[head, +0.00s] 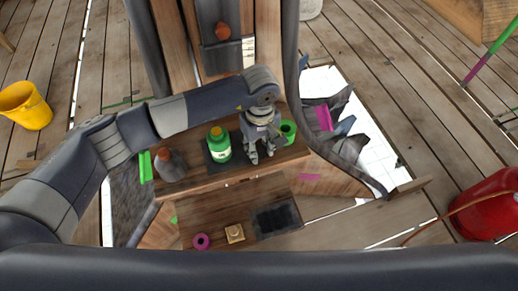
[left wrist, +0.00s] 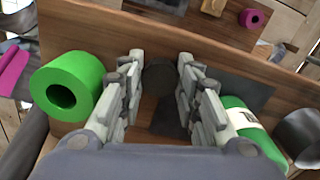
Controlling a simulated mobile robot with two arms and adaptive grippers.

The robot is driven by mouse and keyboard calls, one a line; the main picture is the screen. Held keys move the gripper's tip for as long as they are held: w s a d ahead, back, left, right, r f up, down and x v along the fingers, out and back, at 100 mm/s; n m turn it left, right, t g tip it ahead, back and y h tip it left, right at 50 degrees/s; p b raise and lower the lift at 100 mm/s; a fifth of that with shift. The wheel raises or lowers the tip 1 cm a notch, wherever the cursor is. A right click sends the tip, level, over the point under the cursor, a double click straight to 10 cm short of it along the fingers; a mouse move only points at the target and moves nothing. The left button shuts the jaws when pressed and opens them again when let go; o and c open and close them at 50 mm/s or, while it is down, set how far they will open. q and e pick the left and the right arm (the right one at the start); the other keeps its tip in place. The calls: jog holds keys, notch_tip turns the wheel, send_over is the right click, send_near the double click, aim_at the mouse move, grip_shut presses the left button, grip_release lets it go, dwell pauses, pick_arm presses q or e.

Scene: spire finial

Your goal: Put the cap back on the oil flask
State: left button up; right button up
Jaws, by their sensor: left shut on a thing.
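The green flask (head: 218,147) with a white label and an orange top stands upright on a dark mat on the wooden bench. It also shows at the right of the left wrist view (left wrist: 252,128), partly hidden by my gripper. My left gripper (head: 259,155) points down at the bench just right of the flask, apart from it. Its fingers (left wrist: 160,65) are shut on a small dark round piece (left wrist: 159,78) that looks like a cap. The piece is hidden in the head view. My right gripper is not in view.
A green ring-shaped roll (head: 289,131) stands close right of my left gripper. A grey flask with a reddish top (head: 170,166) stands left of the mat. A magenta ring (head: 201,241) and a small tan block (head: 235,233) lie on the lower surface.

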aim_at(260, 152)
pick_arm(q)
jog(key=shift+r+b, duration=0.35)
jog(key=shift+r, duration=0.25)
jog(key=shift+s+r+b, duration=0.25)
jog(key=shift+r+b, duration=0.3)
jog(key=shift+r, duration=0.55)
jog(key=s+a+r+b, duration=0.1)
jog(key=s+a+b, duration=0.1)
jog(key=s, duration=1.3)
jog(key=shift+s+a+r+b, duration=0.2)
jog(key=shift+a+r+b, duration=0.1)
jog(key=shift+b, duration=0.4)
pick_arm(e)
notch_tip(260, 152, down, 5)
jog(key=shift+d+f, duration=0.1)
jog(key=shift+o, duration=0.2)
